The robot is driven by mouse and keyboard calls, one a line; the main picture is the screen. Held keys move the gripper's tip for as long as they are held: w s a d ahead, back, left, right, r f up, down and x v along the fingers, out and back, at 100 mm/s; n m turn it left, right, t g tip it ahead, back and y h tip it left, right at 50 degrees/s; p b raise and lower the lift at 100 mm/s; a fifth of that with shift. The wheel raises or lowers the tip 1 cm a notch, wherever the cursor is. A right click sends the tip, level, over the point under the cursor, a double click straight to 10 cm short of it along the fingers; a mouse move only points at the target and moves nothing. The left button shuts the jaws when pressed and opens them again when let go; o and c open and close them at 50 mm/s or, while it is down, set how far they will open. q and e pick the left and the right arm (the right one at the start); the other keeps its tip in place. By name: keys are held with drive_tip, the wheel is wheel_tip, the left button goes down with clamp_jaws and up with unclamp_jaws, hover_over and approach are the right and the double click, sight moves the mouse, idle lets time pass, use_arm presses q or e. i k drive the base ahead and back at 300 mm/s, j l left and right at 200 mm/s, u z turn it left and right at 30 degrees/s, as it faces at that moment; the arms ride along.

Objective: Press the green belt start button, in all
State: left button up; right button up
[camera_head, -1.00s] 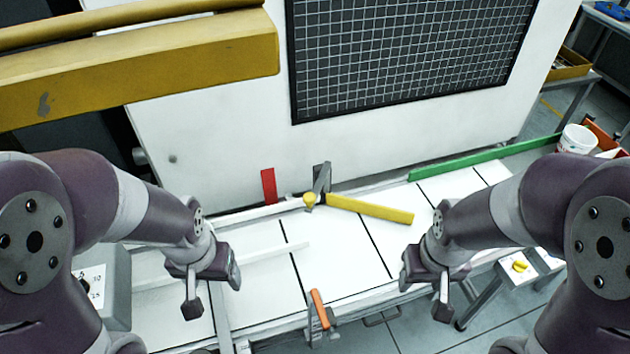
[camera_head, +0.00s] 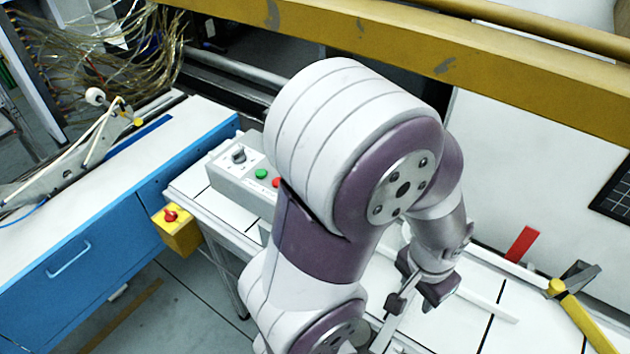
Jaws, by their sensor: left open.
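The green belt start button (camera_head: 261,173) is a small round green cap on a grey control box (camera_head: 232,180). The box stands at the left end of the white belt table, left of my left arm. A red button (camera_head: 276,182) sits beside the green one, partly hidden by my arm. A dark rotary knob (camera_head: 239,155) is also on the box. My left gripper (camera_head: 416,300) is open and empty over the white belt surface, well to the right of the box. My right gripper is outside the view.
A yellow box with a red emergency knob (camera_head: 171,215) hangs at the belt's left end. A blue cabinet (camera_head: 85,255) stands at far left. A yellow beam (camera_head: 430,45) crosses above. A red upright tab (camera_head: 521,244) and a yellow bar (camera_head: 585,322) are at right.

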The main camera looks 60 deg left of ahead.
sight(260, 173)
drive_tip(key=k+u, duration=0.1)
drive_tip(key=u, duration=0.3)
drive_tip(key=k+u, duration=0.15)
drive_tip(key=u, duration=0.25)
drive_tip(key=k+j+u, duration=0.1)
drive_tip(key=u, duration=0.3)
drive_tip(key=k+j+u, duration=0.1)
drive_tip(key=u, duration=0.3)
drive_tip(key=l+u, duration=0.25)
drive_tip(key=l, duration=0.15)
drive_tip(key=l+u, duration=0.3)
drive_tip(key=l, duration=0.15)
